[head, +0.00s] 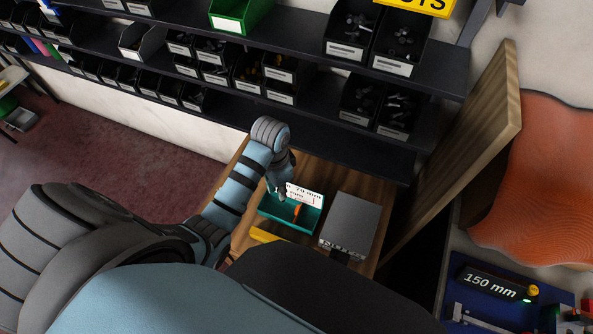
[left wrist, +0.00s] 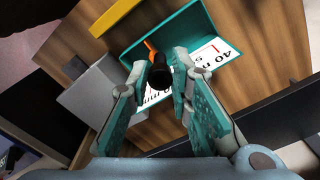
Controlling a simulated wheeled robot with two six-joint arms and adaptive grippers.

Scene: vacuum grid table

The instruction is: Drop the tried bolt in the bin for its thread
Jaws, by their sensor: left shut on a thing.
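In the left wrist view the left gripper (left wrist: 160,68) is shut on a dark bolt (left wrist: 160,76), seen nearly end-on between the fingers. The teal bin (left wrist: 150,47) lies beyond the bolt there. White labels with black print (left wrist: 208,58) show at the bin; one reads "40 m", the rest is partly covered by the fingers. An orange piece (head: 297,210) stands at the bin. The bolt's thread cannot be made out. My right gripper is not in view.
A grey box (head: 350,222) stands right of the teal bin. A yellow item (head: 263,235) lies at its near side. Dark shelves with small bins (head: 390,67) rise behind. A leaning wooden board (head: 470,140) and a blue tray (head: 470,290) are to the right.

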